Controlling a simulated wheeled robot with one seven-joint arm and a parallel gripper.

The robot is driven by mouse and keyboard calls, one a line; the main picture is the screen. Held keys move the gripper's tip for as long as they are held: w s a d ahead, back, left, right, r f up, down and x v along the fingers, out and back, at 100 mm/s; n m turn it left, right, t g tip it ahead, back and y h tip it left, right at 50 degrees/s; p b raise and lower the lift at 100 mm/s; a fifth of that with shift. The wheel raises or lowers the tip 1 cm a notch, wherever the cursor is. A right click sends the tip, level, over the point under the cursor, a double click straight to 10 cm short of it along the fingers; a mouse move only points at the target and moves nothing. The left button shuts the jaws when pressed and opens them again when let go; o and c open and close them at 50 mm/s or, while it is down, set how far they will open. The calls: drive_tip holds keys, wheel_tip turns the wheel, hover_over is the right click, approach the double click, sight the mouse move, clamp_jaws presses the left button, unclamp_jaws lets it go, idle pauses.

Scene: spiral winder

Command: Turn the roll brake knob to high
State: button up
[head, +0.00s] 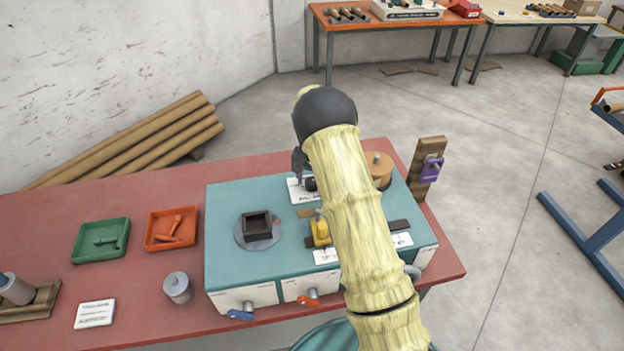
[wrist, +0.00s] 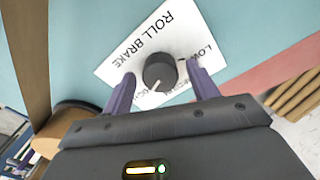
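The roll brake knob (wrist: 159,70) is black and round with a white pointer line, on a white ROLL BRAKE label (wrist: 128,58). In the wrist view the pointer aims down and slightly left. LOW is readable at the label's right; the other words are partly covered. My gripper (wrist: 160,72) is open, its purple fingers on either side of the knob with gaps to both. In the head view the knob (head: 310,184) and label (head: 298,194) show beside my arm, which hides much of this area; a dark part of my gripper (head: 299,162) is above them.
The teal machine top (head: 228,205) also bears a yellow part (head: 320,231), a dark square holder (head: 257,225) and a wooden disc (head: 379,168). A purple-fitted wooden post (head: 420,163) stands at right. Green (head: 100,254) and orange trays (head: 150,230) lie left on the red table.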

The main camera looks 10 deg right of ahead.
idle(0.3)
wheel_tip(320, 180, up, 17)
drive_tip(key=b, duration=0.3)
drive_tip(key=shift+r+b, duration=0.15)
drive_tip(key=shift+b, duration=0.15)
drive_tip(key=s+f+n+t, duration=0.1)
drive_tip(key=s+f+n, duration=0.1)
drive_tip(key=s, duration=1.3)
drive_tip(key=s+f+n+t, duration=0.1)
drive_tip(key=s+f+n, duration=0.2)
drive_tip(key=s, duration=1.1)
drive_tip(key=shift+s+f+t, duration=0.3)
drive_tip(key=shift+s+f, duration=0.05)
drive_tip(key=shift+f, duration=0.05)
